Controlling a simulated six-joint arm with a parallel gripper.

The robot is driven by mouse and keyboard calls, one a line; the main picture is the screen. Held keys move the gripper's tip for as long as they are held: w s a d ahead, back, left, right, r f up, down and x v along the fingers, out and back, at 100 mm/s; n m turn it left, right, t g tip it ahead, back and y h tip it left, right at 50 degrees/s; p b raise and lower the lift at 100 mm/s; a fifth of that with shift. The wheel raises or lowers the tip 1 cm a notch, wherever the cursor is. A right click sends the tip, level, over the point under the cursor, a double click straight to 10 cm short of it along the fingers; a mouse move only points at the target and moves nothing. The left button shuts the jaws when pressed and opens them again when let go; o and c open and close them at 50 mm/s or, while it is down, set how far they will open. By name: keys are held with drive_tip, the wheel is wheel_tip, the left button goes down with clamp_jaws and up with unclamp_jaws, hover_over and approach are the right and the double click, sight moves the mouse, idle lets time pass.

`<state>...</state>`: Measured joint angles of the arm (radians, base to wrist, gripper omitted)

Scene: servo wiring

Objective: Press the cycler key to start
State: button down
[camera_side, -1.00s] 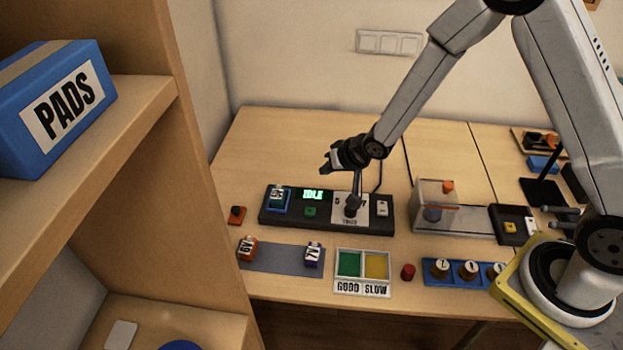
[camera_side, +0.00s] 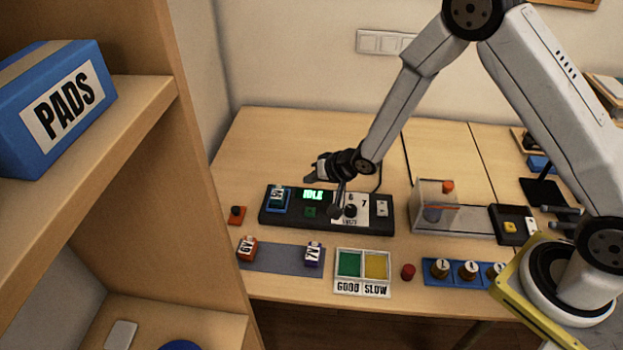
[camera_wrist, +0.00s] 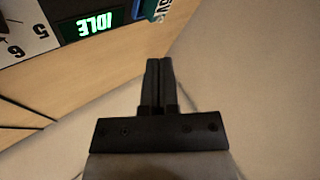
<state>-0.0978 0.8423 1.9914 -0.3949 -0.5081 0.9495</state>
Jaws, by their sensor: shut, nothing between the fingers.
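The cycler (camera_side: 384,228) is a long black box on the table. Its green display (camera_side: 313,195) reads IDLE, also seen upside down at the upper left of the wrist view (camera_wrist: 90,24). A small green key (camera_side: 311,212) sits below the display. A teal 6V servo (camera_side: 277,198) sits in the blue-edged bay at the cycler's left end. My gripper (camera_side: 310,177) is shut and empty, above and behind the display, pointing left. Its dark fingers (camera_wrist: 161,65) show together in the wrist view. My wrist's stalk hides part of the dial plate (camera_side: 362,208).
An orange 6V servo (camera_side: 247,248) and a purple 7V servo (camera_side: 314,254) stand on a grey mat (camera_side: 280,259). Green and yellow GOOD/SLOW trays (camera_side: 362,287), a red knob (camera_side: 407,271) and a clear-sided box (camera_side: 433,203) are nearby. A shelf (camera_side: 190,150) stands left.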

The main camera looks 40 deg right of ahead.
sight(306, 210)
drive_tip(key=shift+f, duration=4.3)
drive_tip(key=shift+f, duration=0.95)
drive_tip(key=shift+r, duration=0.95)
drive_tip(key=shift+r, duration=2.5)
